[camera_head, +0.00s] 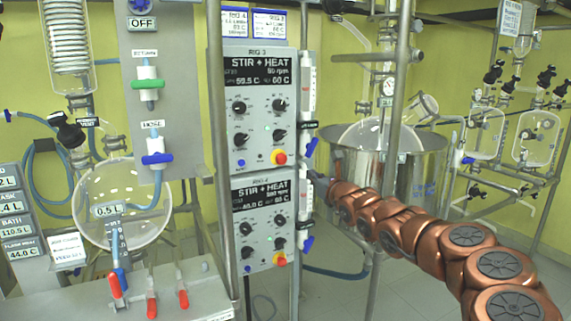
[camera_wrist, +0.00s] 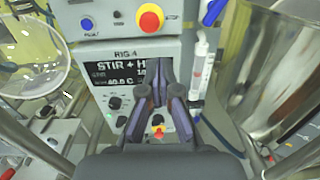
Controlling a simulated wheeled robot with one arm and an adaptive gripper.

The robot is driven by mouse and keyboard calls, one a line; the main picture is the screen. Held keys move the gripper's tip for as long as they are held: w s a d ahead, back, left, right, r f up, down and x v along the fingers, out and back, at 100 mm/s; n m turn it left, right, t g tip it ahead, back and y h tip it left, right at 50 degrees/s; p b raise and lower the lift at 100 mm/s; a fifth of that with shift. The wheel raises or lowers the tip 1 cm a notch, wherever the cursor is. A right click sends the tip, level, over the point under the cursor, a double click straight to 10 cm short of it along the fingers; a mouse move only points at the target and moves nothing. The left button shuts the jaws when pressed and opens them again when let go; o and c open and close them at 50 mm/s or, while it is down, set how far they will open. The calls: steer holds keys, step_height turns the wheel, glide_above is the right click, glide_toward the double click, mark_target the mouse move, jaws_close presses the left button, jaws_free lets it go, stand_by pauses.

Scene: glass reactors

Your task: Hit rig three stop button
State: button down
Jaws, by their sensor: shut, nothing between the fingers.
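The rig 3 panel (camera_head: 262,105) is the upper of two stacked grey control boxes in the head view. Its stop button (camera_head: 279,157), a red cap on a yellow ring, sits at its lower right. In the wrist view the same red stop button (camera_wrist: 150,20) shows at the top, above the RIG 4 label. My gripper (camera_wrist: 157,82) is shut and empty in front of the rig 4 panel (camera_wrist: 120,70), below the rig 3 button in the picture. Contact with the panel cannot be told.
The rig 4 panel has its own red button (camera_head: 280,259), also seen between my fingers (camera_wrist: 158,131). A steel vessel (camera_head: 345,165) stands right, a round flask (camera_head: 90,205) left.

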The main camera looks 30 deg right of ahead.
steer(key=a, duration=0.2)
steer(key=p, duration=0.4)
glide_toward(283, 160)
steer(key=shift+w+d+p, duration=0.1)
steer(key=shift+w+p, duration=0.45)
steer(key=shift+w, duration=0.75)
steer(key=shift+w+d+p, duration=0.15)
steer(key=shift+w+p, duration=0.4)
steer(key=shift+w, duration=0.75)
steer(key=shift+w+d, duration=0.15)
steer(key=shift+w, duration=0.5)
steer(key=shift+w+p, duration=0.3)
steer(key=shift+p, duration=0.05)
